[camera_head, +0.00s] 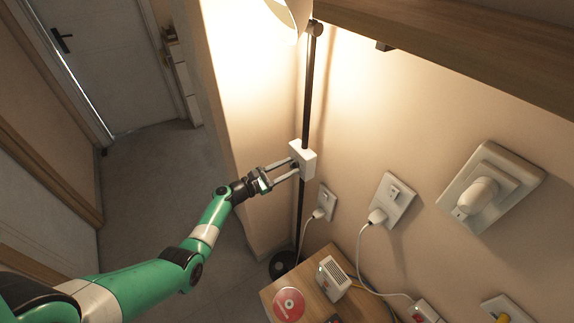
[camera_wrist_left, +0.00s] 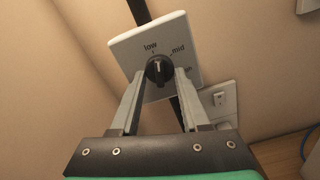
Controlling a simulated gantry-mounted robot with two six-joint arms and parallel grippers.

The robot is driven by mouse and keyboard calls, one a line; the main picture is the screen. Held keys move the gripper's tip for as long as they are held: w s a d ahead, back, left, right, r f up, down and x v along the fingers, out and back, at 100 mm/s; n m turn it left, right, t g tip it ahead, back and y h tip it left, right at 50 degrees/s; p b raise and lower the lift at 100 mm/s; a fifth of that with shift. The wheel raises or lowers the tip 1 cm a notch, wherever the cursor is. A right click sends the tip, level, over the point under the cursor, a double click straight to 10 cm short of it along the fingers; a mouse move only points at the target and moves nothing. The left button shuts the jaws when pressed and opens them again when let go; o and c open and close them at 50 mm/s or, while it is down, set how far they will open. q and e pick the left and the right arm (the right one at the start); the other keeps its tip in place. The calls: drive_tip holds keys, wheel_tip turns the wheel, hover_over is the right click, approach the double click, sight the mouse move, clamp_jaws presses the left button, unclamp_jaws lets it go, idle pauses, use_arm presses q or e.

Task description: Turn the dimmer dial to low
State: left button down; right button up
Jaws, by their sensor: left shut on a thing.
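The dimmer is a white box (camera_head: 303,158) on the black lamp pole. In the left wrist view its white face (camera_wrist_left: 136,46) carries the labels low, mid and a partly hidden high. The black dial (camera_wrist_left: 158,70) sits at the middle of that face, with a pale mark pointing up, roughly between low and mid; its exact setting is hard to tell. My left gripper (camera_head: 294,168) reaches the box from the left. In the left wrist view its two fingers (camera_wrist_left: 158,78) are closed on the dial, one on each side. My right gripper is not in view.
The lamp (camera_head: 290,12) is lit above. Wall sockets with plugs (camera_head: 394,200) lie to the right, with cables hanging. A small wooden table (camera_head: 318,308) stands below with a red disc (camera_head: 289,304) and a white device (camera_head: 333,277). The floor at left is clear.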

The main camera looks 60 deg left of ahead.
use_arm(q)
drive_tip(key=shift+d+n+p, duration=0.1)
drive_tip(key=shift+n+p, duration=0.4)
drive_tip(key=shift+n, duration=1)
drive_tip(key=shift+c, duration=2)
unclamp_jaws()
